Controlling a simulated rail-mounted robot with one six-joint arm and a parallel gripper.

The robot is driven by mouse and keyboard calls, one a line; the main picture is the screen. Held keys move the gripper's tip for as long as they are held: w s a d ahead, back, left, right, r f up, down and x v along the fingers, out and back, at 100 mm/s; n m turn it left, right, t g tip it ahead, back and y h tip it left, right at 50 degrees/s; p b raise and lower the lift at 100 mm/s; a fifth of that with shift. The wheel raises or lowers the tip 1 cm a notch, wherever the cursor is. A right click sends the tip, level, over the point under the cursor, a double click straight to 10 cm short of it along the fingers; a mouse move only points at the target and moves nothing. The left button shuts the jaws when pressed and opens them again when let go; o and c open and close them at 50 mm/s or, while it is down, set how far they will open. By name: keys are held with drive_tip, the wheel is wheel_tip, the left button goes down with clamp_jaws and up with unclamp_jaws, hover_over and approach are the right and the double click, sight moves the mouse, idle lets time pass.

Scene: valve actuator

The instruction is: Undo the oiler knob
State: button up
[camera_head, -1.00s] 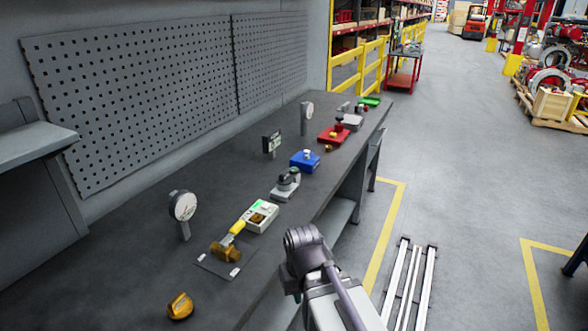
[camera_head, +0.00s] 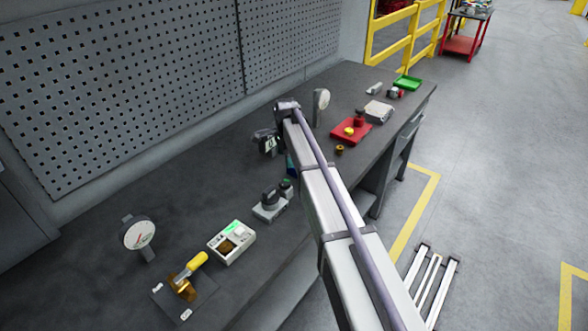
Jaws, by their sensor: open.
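I cannot tell for certain which fixture is the oiler knob. A red base (camera_head: 364,133) with a yellow knob (camera_head: 349,131) and a dark red knob stands on the bench right of my arm. A blue base (camera_head: 291,166) shows only as a sliver at my arm's left edge; its top is hidden. A grey device (camera_head: 270,205) with dark round caps stands nearer, left of my arm. My arm reaches over the bench, its wrist end above the area by the blue base. My gripper's fingers are hidden behind the arm.
A dark display (camera_head: 268,143) stands close beside my wrist. A round gauge (camera_head: 321,102) stands just beyond. Nearer are a pale box (camera_head: 232,241), a brass valve with yellow handle (camera_head: 190,274) and another gauge (camera_head: 138,235). A green tray (camera_head: 408,83) is farther along.

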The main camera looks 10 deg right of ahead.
sight(285, 182)
drive_tip(key=shift+m, duration=0.5)
drive_tip(key=f+b, duration=0.3)
drive_tip(key=s+f+b, duration=0.1)
drive_tip(key=f+b, duration=0.3)
drive_tip(key=a+f+b, duration=0.1)
drive_tip(key=f+b, duration=0.2)
drive_tip(key=b, duration=0.1)
drive_tip(key=shift+s+f, duration=0.2)
drive_tip(key=shift+f, duration=0.1)
drive_tip(key=shift+r, duration=0.15)
drive_tip(key=c, duration=0.9)
